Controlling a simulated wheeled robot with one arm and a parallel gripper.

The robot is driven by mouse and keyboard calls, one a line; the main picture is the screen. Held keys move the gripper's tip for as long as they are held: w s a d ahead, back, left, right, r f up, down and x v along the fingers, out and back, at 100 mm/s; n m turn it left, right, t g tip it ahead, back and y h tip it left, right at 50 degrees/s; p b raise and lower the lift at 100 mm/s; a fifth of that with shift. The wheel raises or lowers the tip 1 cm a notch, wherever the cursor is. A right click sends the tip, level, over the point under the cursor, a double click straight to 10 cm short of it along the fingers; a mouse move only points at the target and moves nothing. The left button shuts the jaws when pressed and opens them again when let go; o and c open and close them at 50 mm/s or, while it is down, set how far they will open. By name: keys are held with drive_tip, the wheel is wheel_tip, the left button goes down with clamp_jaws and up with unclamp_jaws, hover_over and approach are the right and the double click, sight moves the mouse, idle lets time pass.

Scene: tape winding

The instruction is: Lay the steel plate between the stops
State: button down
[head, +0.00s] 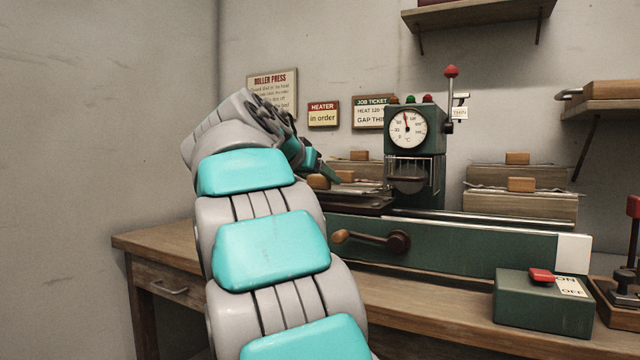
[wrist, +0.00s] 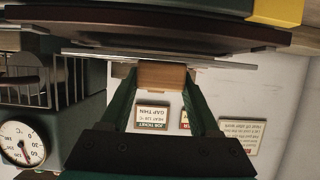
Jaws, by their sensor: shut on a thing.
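My gripper (head: 322,170) is over the left end of the green press. In the wrist view my gripper (wrist: 161,82) is shut on a wooden block handle (wrist: 162,74). The handle sits on a thin steel plate (wrist: 215,61), seen edge-on. In the head view the steel plate (head: 364,187) shows partly beside the gripper, low over a dark brown bed (head: 352,202). In the wrist view the plate runs close along this bed (wrist: 150,24); I cannot tell whether they touch. The stops cannot be made out.
The press head (head: 415,150) with its dial stands right of the plate. A crank (head: 385,239) is on the front. Wooden-handled plates on blocks (head: 525,204) stand behind. A green switch box (head: 543,305) stands front right. The bench's left end (head: 165,240) is clear.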

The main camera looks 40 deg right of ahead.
drive_tip(key=shift+f, duration=0.3)
drive_tip(key=shift+f+b, duration=0.4)
drive_tip(key=shift+c, duration=0.6)
unclamp_jaws()
drive_tip(key=shift+r, duration=0.1)
drive_tip(key=shift+a+r+p, duration=0.1)
drive_tip(key=shift+r+p, duration=0.3)
drive_tip(key=shift+p, duration=0.1)
drive_tip(key=v, duration=1.1)
drive_tip(key=shift+s+a, duration=0.2)
drive_tip(key=shift+a, duration=0.15)
